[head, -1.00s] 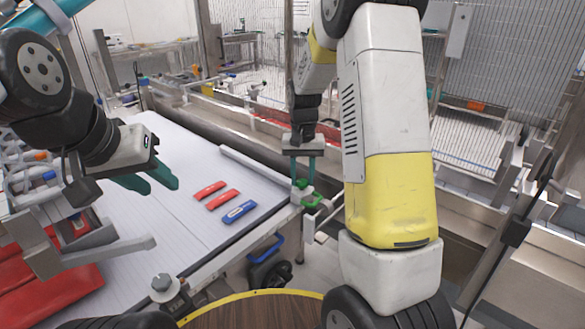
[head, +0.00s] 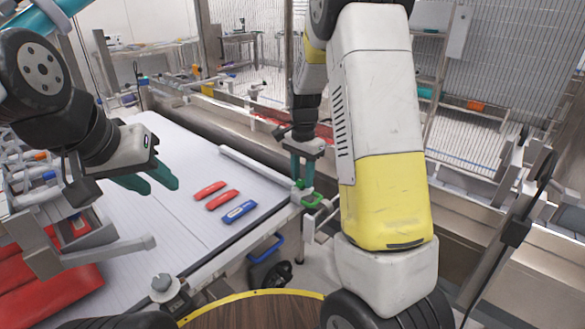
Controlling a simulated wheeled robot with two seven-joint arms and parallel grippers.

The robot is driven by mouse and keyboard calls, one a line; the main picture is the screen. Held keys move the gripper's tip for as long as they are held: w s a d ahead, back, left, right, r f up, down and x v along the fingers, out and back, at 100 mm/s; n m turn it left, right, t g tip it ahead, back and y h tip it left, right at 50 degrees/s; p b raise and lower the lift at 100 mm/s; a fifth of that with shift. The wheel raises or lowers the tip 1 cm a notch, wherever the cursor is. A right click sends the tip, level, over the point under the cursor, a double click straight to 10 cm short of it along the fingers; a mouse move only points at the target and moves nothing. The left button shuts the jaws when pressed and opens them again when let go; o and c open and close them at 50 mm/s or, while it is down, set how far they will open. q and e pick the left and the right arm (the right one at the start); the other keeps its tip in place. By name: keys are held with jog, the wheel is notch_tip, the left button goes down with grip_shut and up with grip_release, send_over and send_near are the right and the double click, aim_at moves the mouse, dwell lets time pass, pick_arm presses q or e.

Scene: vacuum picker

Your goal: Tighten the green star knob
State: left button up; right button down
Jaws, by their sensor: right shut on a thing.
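The green star knob (head: 311,199) sits at the right end of the white table's front rail, in the middle of the head view. My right gripper (head: 303,184) comes down from above with its teal fingers at the knob and is shut on it. The fingers hide part of the knob. My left gripper (head: 160,181) hangs over the left part of the table, apart from everything, with its teal fingers spread and nothing between them.
Two red pieces (head: 222,200) and a blue piece (head: 239,212) lie on the white table (head: 180,225). Red material (head: 60,285) lies at the lower left. A grey bar (head: 255,168) runs along the table's far right edge.

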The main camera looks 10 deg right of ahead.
aim_at(303, 182)
dwell(0.5)
jog(key=c, duration=1)
grip_release()
notch_tip(303, 182, up, 8)
jog(key=shift+f, duration=0.15)
jog(key=s+a+r+n+t+y, duration=0.1)
jog(key=s+r+n+t, duration=0.2)
jog(key=s, duration=0.9)
jog(key=s+a+r+n+t+y, duration=0.1)
jog(key=s+r+n+t, duration=0.2)
jog(key=s+r+n, duration=0.5)
jog(key=s, duration=0.4)
